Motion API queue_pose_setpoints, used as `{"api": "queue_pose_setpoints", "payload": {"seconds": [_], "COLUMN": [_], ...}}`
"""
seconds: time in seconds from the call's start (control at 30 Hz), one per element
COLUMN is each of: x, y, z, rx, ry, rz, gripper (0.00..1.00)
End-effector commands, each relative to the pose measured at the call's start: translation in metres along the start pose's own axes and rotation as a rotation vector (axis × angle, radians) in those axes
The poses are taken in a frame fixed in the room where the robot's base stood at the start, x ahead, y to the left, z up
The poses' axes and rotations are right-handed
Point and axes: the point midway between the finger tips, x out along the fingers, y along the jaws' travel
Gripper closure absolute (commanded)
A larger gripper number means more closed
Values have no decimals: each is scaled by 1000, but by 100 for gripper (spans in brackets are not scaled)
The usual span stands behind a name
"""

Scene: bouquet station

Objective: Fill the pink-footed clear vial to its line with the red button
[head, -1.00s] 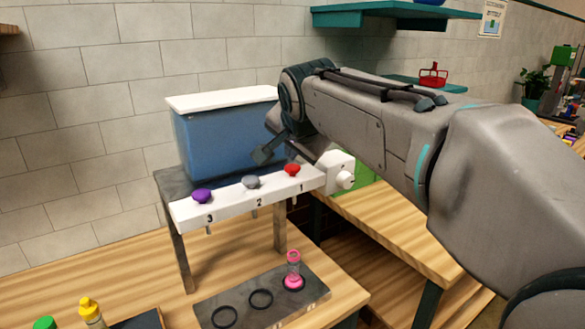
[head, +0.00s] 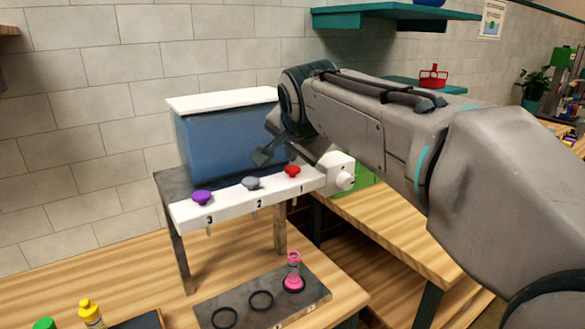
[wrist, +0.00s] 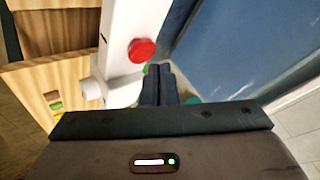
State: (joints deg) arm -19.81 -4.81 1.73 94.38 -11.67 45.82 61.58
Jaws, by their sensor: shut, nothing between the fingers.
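The pink-footed clear vial (head: 293,264) stands upright in the right-hand ring of a dark plate, below and in front of the dispenser's station 1. Its body looks pinkish, but its line and fill level are too small to read. The red button (head: 292,171) sits on the white dispenser bar (head: 235,203) above the number 1. It also shows in the wrist view (wrist: 142,50). My gripper (wrist: 158,72) is shut and empty, its fingertips beside the red button. In the head view my gripper (head: 263,156) is just behind and left of that button; contact cannot be told.
A grey button (head: 251,183) and a purple button (head: 202,197) sit further left on the bar. A blue tank (head: 228,140) with a white lid stands behind. Two empty rings (head: 261,300) are left of the vial. A yellow-topped bottle (head: 90,312) stands at the lower left.

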Motion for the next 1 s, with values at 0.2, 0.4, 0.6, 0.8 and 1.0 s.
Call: {"api": "queue_pose_setpoints", "payload": {"seconds": [0.2, 0.4, 0.6, 0.8, 1.0], "x": [0, 0, 1, 6, 6], "y": [0, 0, 1, 4, 4], "z": [0, 0, 0, 4, 4], "rx": [0, 0, 0, 0, 0], "ry": [0, 0, 0, 0, 0], "rz": [0, 0, 0, 0, 0], "gripper": [100, 100, 100, 100, 100]}}
